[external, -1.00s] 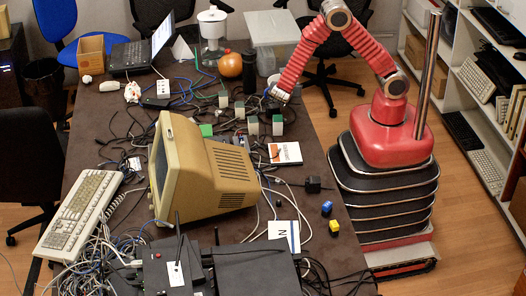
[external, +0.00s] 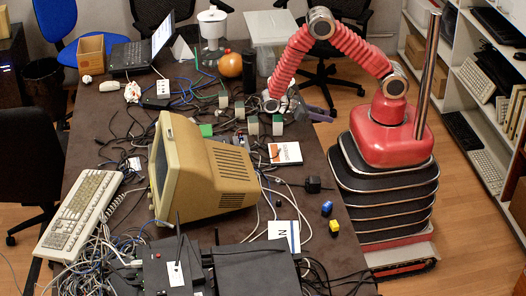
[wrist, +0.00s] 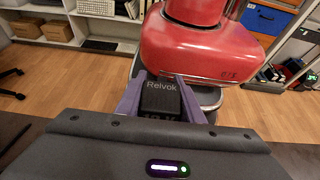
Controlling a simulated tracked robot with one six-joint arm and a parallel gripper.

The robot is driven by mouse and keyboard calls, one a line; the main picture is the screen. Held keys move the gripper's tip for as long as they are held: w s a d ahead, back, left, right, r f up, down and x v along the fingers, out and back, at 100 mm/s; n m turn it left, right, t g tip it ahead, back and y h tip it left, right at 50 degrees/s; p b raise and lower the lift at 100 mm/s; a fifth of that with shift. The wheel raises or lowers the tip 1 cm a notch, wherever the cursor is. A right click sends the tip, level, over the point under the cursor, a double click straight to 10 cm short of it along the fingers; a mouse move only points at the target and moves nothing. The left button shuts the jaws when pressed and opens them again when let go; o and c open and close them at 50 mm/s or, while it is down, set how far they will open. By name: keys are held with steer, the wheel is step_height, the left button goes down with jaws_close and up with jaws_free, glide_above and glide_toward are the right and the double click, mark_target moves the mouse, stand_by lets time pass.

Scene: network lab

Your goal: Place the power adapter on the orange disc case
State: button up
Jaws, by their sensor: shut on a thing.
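My gripper (wrist: 160,105) is shut on the power adapter (wrist: 160,97), a black block marked "Relvok", between its two purple fingers in the wrist view. In the external view my gripper (external: 318,113) points right at the table's right edge, above and beyond the case; the adapter is too small to make out there. The orange disc case (external: 285,153), orange and white, lies flat on the table in the external view, apart from my gripper. The case is not in the wrist view.
Several small green-and-white blocks (external: 252,125) stand left of my gripper. A beige monitor (external: 205,170) stands left of the case. Cables cover much of the table.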

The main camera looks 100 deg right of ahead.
steer(key=w+a+m+t+y, duration=0.1)
steer(key=w+a+m+y, duration=0.1)
steer(key=a+m+y, duration=0.1)
steer(key=w+a+m+t+y, duration=0.1)
steer(key=w+a+m+y, duration=0.1)
steer(key=a, duration=0.4)
steer(key=w+a+r+m+t+y, duration=0.1)
steer(key=a+m+t+y, duration=0.1)
steer(key=a+m+y, duration=0.1)
steer(key=shift+w+a+m+y, duration=0.4)
steer(key=shift+a+y, duration=0.3)
steer(key=shift+a, duration=0.15)
steer(key=w+a+r+m+t+y, duration=0.2)
steer(key=w+a+m+t+y, duration=0.15)
steer(key=w+a, duration=0.2)
step_height(320, 180, up, 4)
steer(key=m+t, duration=0.6)
glide_above(288, 163)
steer(key=shift+f+y, duration=0.2)
steer(key=shift+y, duration=0.15)
steer(key=shift+f, duration=0.15)
steer(key=shift+f, duration=2.8)
steer(key=shift+f, duration=2.1)
